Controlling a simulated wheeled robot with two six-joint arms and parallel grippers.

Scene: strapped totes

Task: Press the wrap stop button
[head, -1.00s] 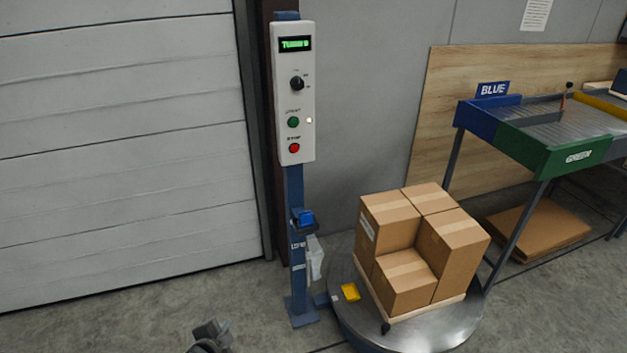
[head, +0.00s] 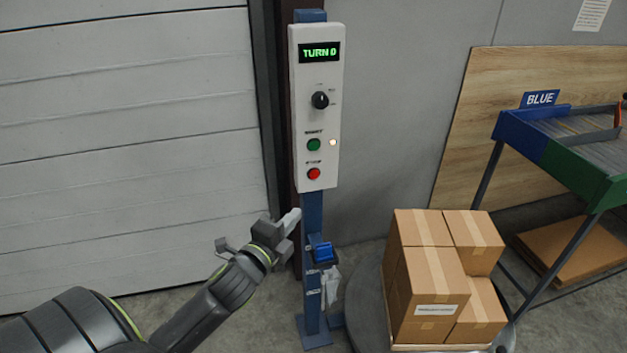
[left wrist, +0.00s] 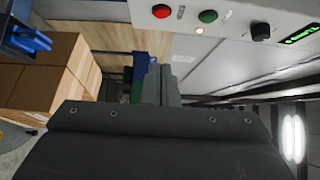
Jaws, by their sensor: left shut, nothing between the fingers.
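The white control panel (head: 316,70) stands on a blue post. Its red stop button (head: 314,174) is the lowest control, below the green start button (head: 314,145). My left gripper (head: 292,218) is shut and empty, a little below and left of the red button, apart from the panel. In the left wrist view the shut fingers (left wrist: 160,82) point ahead, with the red button (left wrist: 161,11) and green button (left wrist: 208,16) at the top. The display reads "TURN 0" and a small light beside the green button is lit. My right gripper is not in view.
A black knob (head: 320,100) sits above the buttons. A blue bracket (head: 323,253) juts from the post (head: 312,212) below the panel. Stacked cartons (head: 430,275) stand on a round turntable (head: 366,310) at right. A sorting table (head: 575,160) is behind.

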